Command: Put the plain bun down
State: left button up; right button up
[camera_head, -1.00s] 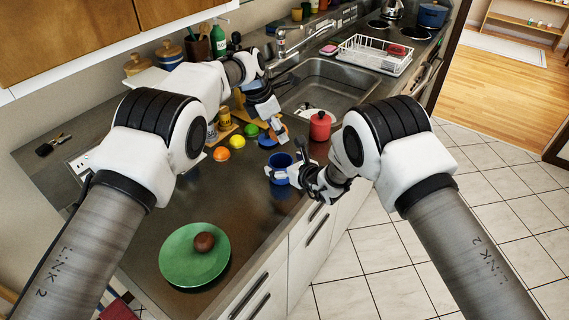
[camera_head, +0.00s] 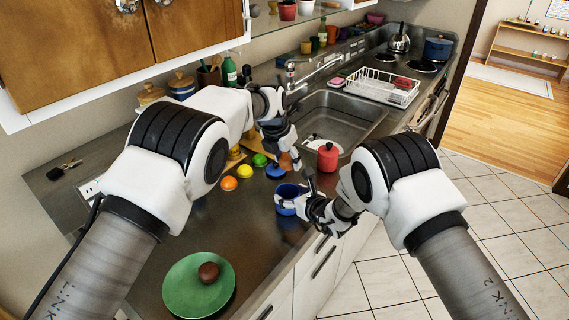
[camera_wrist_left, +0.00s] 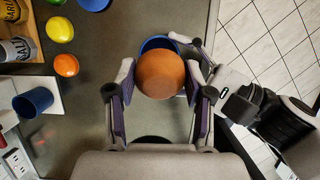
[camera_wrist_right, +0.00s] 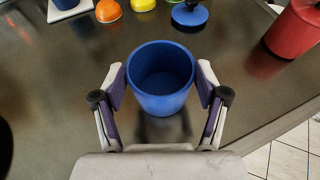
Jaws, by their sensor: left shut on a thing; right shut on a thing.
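A smooth orange-brown bun (camera_wrist_left: 160,75) is between the fingers of my left gripper (camera_wrist_left: 160,88), which is shut on it. The bun also shows in the head view (camera_head: 287,161), held above the counter. My right gripper (camera_wrist_right: 160,90) is shut on a blue cup (camera_wrist_right: 160,85). The cup is upright and looks empty inside; in the head view it (camera_head: 286,205) is near the counter's front edge. In the left wrist view the bun hides most of a blue rim behind it. A darker brown bun (camera_head: 208,272) lies on a green plate (camera_head: 185,290) at the near left.
Orange (camera_head: 229,183), yellow (camera_head: 245,171) and green (camera_head: 259,160) round items and a blue lid-like piece (camera_head: 275,172) sit behind the cup. A red pot (camera_head: 327,160) stands to the right by the sink (camera_head: 345,112). Counter between plate and cup is clear.

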pick_arm(q)
notch_tip(320, 180, down, 8)
jog(key=shift+f, duration=0.15)
dwell(0.4)
jog(key=o, duration=1.3)
notch_tip(320, 180, up, 7)
jog(key=shift+r, duration=0.1)
jog(key=shift+w, duration=0.1)
pick_arm(e)
jog(key=o, duration=1.5)
jog(key=shift+f, duration=0.1)
